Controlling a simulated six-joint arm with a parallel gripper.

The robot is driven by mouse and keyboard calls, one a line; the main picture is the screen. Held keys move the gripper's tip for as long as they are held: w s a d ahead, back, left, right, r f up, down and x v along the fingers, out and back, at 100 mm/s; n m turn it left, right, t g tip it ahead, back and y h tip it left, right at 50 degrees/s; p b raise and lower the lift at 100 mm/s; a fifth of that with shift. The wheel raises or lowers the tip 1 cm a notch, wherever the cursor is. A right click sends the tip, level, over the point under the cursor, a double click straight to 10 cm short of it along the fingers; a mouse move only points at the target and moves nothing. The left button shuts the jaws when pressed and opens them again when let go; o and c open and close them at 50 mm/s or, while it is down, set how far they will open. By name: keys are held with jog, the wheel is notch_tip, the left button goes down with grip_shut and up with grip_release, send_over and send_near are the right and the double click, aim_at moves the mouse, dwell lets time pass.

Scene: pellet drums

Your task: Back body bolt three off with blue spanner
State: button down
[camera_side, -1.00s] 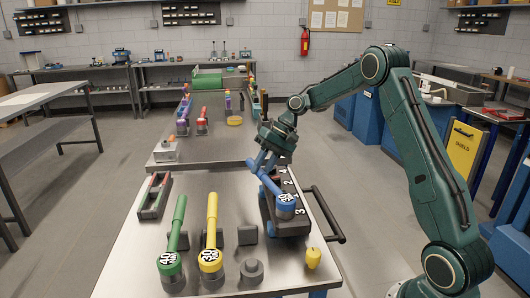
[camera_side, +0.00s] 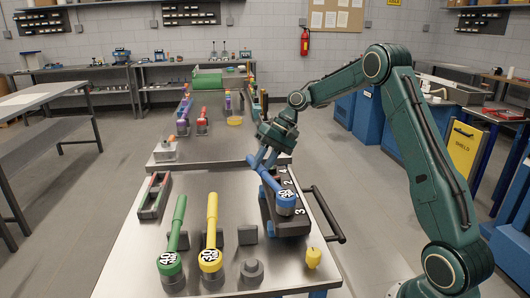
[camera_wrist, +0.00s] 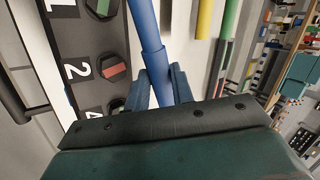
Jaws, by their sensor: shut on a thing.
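The blue spanner (camera_side: 270,181) is in my gripper (camera_side: 263,160), which is shut on its handle. In the side view its handle slopes down to the right, and its round, white-labelled head (camera_side: 286,203) is over the dark body block (camera_side: 289,227), beside the number 3. Whether the head sits on the bolt there cannot be told. In the wrist view the blue handle (camera_wrist: 146,30) runs up between my fingers (camera_wrist: 162,88). The block (camera_wrist: 68,38) shows a green-marked bolt (camera_wrist: 102,8) by the 1 and a red-marked bolt (camera_wrist: 112,68) by the 2. Bolt three is hidden.
A green spanner (camera_side: 177,225) and a yellow spanner (camera_side: 212,222) stand to the left, heads toward the front. A grey round piece (camera_side: 252,271) and a small yellow piece (camera_side: 313,258) are near the front edge. A red-and-grey tray (camera_side: 154,196) lies at left. A dark handle bar (camera_side: 326,215) is at right.

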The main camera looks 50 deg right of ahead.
jog(key=shift+r, duration=1.05)
